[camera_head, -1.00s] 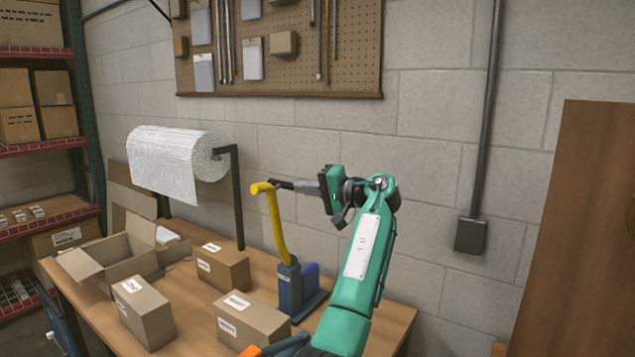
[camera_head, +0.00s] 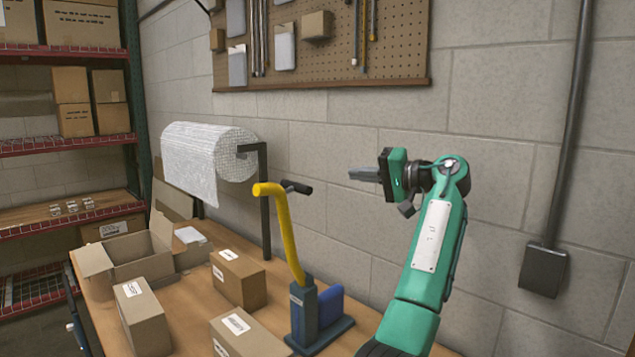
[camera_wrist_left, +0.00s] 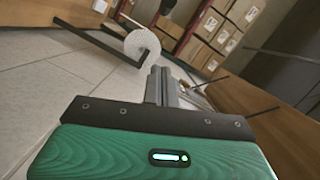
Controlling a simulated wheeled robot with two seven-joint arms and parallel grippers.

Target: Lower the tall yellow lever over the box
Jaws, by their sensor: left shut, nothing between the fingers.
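The tall yellow lever (camera_head: 286,236) stands upright from a blue base (camera_head: 318,318) on the table, leaning slightly left at its top. A short black handle (camera_head: 297,187) sticks out to the right at its upper end. Closed cardboard boxes stand left of the base, the nearest at the front (camera_head: 250,336) and another behind it (camera_head: 240,278). My left gripper (camera_head: 352,174) is shut and empty, to the right of the black handle with a visible gap. Its closed fingers also show in the left wrist view (camera_wrist_left: 160,88), where I cannot make out the lever.
A third closed box (camera_head: 143,318) and an open carton (camera_head: 131,260) stand further left on the table (camera_head: 200,312). A wrap roll (camera_head: 205,160) hangs on a black stand behind. A pegboard (camera_head: 330,45) is on the wall. Shelves (camera_head: 75,145) stand at the far left.

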